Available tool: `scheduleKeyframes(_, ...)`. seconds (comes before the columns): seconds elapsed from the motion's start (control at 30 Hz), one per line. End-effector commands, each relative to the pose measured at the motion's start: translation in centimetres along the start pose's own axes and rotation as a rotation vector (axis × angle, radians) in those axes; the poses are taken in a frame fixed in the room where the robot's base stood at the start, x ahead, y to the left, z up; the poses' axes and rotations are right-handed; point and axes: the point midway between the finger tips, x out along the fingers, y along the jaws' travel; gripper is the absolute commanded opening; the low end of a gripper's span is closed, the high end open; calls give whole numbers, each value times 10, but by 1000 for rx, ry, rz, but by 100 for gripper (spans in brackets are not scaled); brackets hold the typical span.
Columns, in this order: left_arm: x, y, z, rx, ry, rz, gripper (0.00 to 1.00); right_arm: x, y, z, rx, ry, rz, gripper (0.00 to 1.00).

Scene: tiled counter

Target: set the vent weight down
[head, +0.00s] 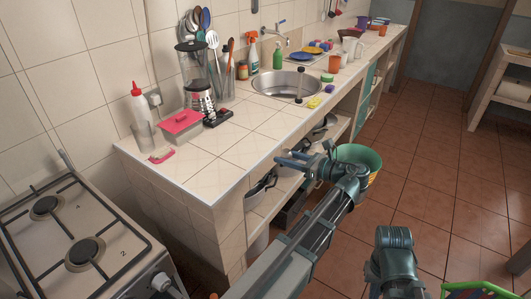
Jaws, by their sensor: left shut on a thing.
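My left gripper (284,160) reaches in from the bottom, in front of the counter (232,163) and near its front edge in the picture. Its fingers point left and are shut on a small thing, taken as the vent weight. The weight is too small and too hidden by the fingers to make out its shape. I cannot tell how high the gripper is above the counter top or whether the weight touches anything. My right gripper is not in view; only part of my right arm shows at the bottom right.
A stove (125,262) stands at the left. A pink-lidded box (181,129), a red-capped bottle (143,109) and a glass jar (200,97) stand on the counter. The sink (272,85) lies farther back. The tiles at the counter's near end are clear. A green bucket (362,153) is beyond my arm.

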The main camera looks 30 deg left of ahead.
Motion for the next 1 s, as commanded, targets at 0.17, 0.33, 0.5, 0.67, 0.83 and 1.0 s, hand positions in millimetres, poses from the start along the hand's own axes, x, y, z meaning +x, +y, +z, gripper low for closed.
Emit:
scheduleKeyframes(0.17, 16, -11, 0, 0, 0, 3, 0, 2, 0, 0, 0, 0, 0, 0)
scheduleKeyframes(0.33, 53, -35, 1, 0, 0, 4, 0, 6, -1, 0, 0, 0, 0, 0)
scheduleKeyframes(0.5, 90, -58, 2, 0, 0, 4, 0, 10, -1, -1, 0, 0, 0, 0)
scheduleKeyframes(0.67, 114, -72, 3, 0, 0, 2, 0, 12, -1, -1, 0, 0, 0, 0)
scheduleKeyframes(0.83, 125, -78, 4, 0, 0, 0, 0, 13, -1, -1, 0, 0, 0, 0)
scheduleKeyframes(1.0, 126, -78, 4, 0, 0, 0, 0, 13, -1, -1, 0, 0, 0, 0)
